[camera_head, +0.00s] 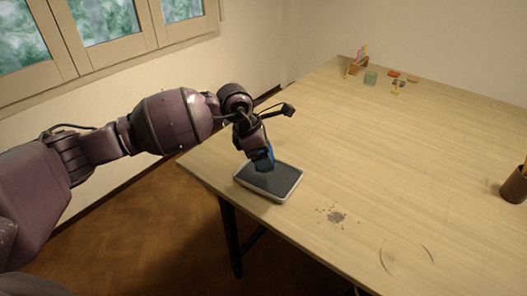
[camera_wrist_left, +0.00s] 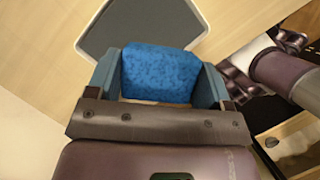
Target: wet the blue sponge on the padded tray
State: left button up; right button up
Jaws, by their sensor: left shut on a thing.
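The blue sponge (camera_wrist_left: 160,74) is held between the two fingers of my left gripper (camera_wrist_left: 160,85) in the left wrist view. In the head view my left gripper (camera_head: 263,160) is over the far left part of the padded tray (camera_head: 264,194), with a bit of blue showing at its tip. The tray has a dark pad and a pale rim and lies at the table's left edge. In the left wrist view the dark pad (camera_wrist_left: 140,25) shows beyond the sponge. I cannot tell whether the sponge touches the pad. My right gripper is not in view.
Several small items stand at the table's far end, among them a pen holder (camera_head: 354,68) and a green cup (camera_head: 370,78). A brown pot (camera_head: 515,188) stands at the right edge. Grey crumbs (camera_head: 337,216) lie right of the tray. The table's middle is clear.

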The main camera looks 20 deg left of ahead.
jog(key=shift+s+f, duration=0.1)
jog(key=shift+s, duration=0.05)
pick_arm(q)
jog(key=shift+f, duration=0.35)
jog(key=shift+f+b, duration=0.55)
jog(key=shift+f, duration=0.15)
notch_tip(320, 180, down, 2)
jog(key=shift+f+b, duration=0.2)
jog(key=shift+b, duration=0.4)
jog(key=shift+f, duration=0.55)
jog(key=shift+w+f+b, duration=0.1)
jog(key=shift+f+b, duration=0.05)
jog(key=shift+b, duration=0.15)
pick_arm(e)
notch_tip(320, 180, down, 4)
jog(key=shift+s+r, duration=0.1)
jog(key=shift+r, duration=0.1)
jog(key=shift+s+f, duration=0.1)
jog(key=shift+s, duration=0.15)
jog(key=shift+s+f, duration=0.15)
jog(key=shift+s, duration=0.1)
